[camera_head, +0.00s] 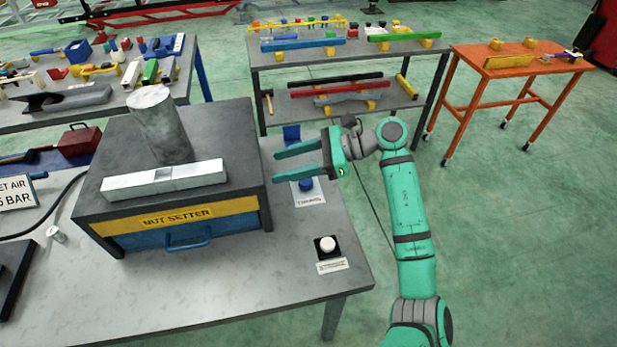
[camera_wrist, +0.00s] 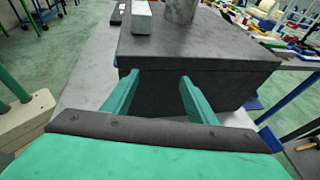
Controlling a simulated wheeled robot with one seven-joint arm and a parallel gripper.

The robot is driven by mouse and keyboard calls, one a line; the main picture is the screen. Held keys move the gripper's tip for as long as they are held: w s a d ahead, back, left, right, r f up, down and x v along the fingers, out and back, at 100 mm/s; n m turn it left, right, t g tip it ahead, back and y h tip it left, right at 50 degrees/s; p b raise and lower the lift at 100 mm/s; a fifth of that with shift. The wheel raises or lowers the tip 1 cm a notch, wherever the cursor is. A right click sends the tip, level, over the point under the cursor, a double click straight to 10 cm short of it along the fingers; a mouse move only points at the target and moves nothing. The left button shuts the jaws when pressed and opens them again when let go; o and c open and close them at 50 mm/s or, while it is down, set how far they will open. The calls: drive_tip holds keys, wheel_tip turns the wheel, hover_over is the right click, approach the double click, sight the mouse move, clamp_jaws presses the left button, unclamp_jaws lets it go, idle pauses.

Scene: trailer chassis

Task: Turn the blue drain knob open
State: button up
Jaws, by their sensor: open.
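A small blue knob (camera_head: 306,184) sits on the grey bench, right of the nut setter box, with a white label card (camera_head: 309,199) in front of it. The label's text is too small to read. My gripper (camera_head: 278,167) is open and empty, its fingers pointing left toward the box. In the head view it appears just above and behind the knob, apart from it. In the wrist view my gripper (camera_wrist: 160,77) faces the dark side of the box, and I cannot make out the knob there.
The nut setter box (camera_head: 110,207) carries a grey cylinder (camera_head: 165,130) and a metal bar (camera_head: 165,180). A white knob (camera_head: 327,244) stands nearer the bench's front. A blue block (camera_head: 291,133) is behind my gripper.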

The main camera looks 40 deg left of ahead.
wheel_tip(320, 180, down, 2)
drive_tip(key=a+f+n+t+h, duration=0.1)
drive_tip(key=a+n+t+h, duration=0.1)
drive_tip(key=n+h, duration=0.15)
drive_tip(key=n+t+h, duration=0.7)
drive_tip(key=n+h, duration=0.1)
hover_over(306, 184)
drive_tip(key=w, duration=0.1)
drive_tip(key=shift+y, duration=0.25)
drive_tip(key=f, duration=0.7)
drive_tip(key=a+f, duration=0.1)
drive_tip(key=f, duration=0.2)
drive_tip(key=shift+f, duration=0.35)
drive_tip(key=shift+d, duration=0.1)
drive_tip(key=c, duration=1.1)
